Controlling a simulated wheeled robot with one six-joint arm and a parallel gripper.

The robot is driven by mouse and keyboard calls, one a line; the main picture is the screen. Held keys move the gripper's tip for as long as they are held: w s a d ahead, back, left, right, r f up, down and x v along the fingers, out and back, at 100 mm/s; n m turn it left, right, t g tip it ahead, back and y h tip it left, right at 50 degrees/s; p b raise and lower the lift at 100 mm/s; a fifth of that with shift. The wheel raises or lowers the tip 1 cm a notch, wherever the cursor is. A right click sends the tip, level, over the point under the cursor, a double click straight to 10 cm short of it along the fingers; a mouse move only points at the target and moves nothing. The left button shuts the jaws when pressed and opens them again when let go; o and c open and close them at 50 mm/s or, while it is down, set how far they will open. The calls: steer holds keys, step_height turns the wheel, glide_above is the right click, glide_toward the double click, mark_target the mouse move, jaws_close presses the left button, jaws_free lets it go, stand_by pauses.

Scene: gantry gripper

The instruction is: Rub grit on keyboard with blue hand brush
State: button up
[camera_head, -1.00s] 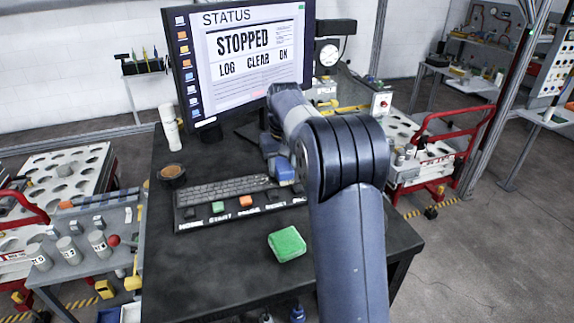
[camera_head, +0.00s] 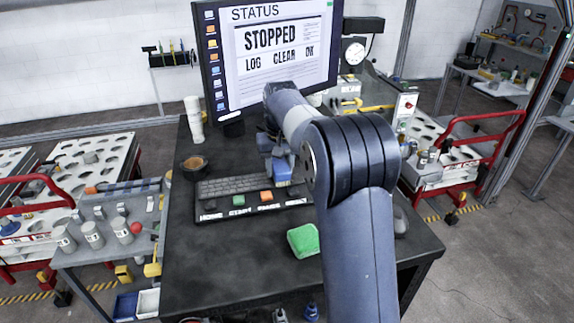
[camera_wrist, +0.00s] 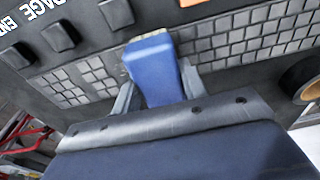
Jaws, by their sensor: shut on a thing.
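The dark keyboard (camera_head: 228,187) lies on the black desk below the monitor, with a front row of larger keys, one green and one orange. My gripper (camera_wrist: 156,88) is shut on the blue hand brush (camera_wrist: 154,70), whose handle sits between the two fingers. The brush's pale bristle end points down at the keyboard, which also shows in the wrist view (camera_wrist: 235,45). The bristles seem to be on or just above the keys; I cannot tell which. In the head view the brush (camera_head: 281,170) is over the keyboard's right part, which my arm partly hides. I cannot clearly make out grit.
A green sponge-like block (camera_head: 303,240) lies on the desk in front of the keyboard. A round dark container (camera_head: 194,164) stands at its left. The monitor (camera_head: 280,55) behind reads STOPPED. The desk's front left is clear.

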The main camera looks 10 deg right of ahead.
steer(key=shift+r, duration=3)
steer(key=shift+r, duration=1.45)
steer(key=shift+f+b, duration=1.75)
steer(key=shift+f, duration=1.65)
steer(key=shift+f+b, duration=0.5)
steer(key=shift+f, duration=0.55)
